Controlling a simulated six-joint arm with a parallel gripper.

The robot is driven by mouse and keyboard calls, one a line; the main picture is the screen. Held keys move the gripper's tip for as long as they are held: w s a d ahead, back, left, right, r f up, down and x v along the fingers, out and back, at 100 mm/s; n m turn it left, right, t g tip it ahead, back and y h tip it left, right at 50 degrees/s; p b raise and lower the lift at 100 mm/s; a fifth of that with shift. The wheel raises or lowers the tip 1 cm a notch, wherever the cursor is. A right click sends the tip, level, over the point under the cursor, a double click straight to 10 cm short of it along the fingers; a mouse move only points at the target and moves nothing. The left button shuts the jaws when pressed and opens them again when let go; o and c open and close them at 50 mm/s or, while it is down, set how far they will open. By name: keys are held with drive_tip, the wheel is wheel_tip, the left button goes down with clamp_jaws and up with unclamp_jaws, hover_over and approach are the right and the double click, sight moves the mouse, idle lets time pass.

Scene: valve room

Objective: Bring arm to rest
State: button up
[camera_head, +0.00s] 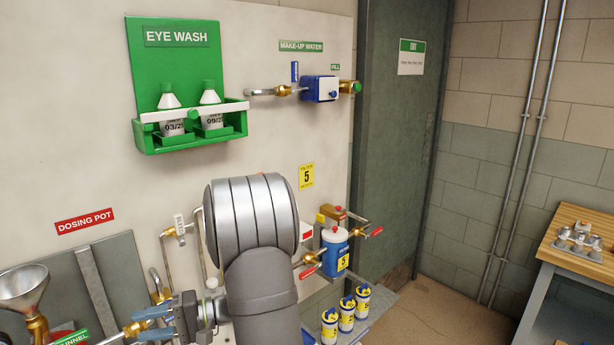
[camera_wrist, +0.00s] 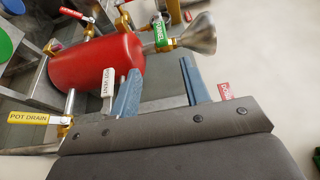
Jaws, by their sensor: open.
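My gripper (camera_head: 143,324) is at the lower left of the head view, in front of the wall panel near the dosing pot pipework. Its two blue fingers point left. In the wrist view my gripper (camera_wrist: 161,68) shows its fingers spread wide, with nothing held between them. A red dosing pot (camera_wrist: 97,63) with a metal funnel (camera_wrist: 197,35) lies beyond the fingers. My arm rises in the middle of the head view and hides part of the pipework behind it. I cannot tell from these views whether the fingers touch anything.
A green eye wash holder (camera_head: 190,140) and the make-up water valve (camera_head: 319,88) are on the wall above. A blue filter housing (camera_head: 336,250) with red-handled valves is right of my arm. Several cartridges (camera_head: 346,313) stand below. A wooden-topped bench (camera_head: 570,215) is far right.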

sight(75, 334)
drive_tip(key=x, duration=1.4)
drive_tip(key=shift+a, duration=0.2)
drive_tip(key=shift+a+r+t, duration=0.1)
drive_tip(key=shift+r+t, duration=0.1)
drive_tip(key=shift+t, duration=0.1)
drive_tip(key=shift+r+h, duration=0.15)
drive_tip(key=shift+h, duration=0.25)
drive_tip(key=shift+r+n+h, duration=0.2)
drive_tip(key=shift+n+h, duration=0.2)
drive_tip(key=shift+t, duration=0.3)
drive_tip(key=shift+o, duration=0.5)
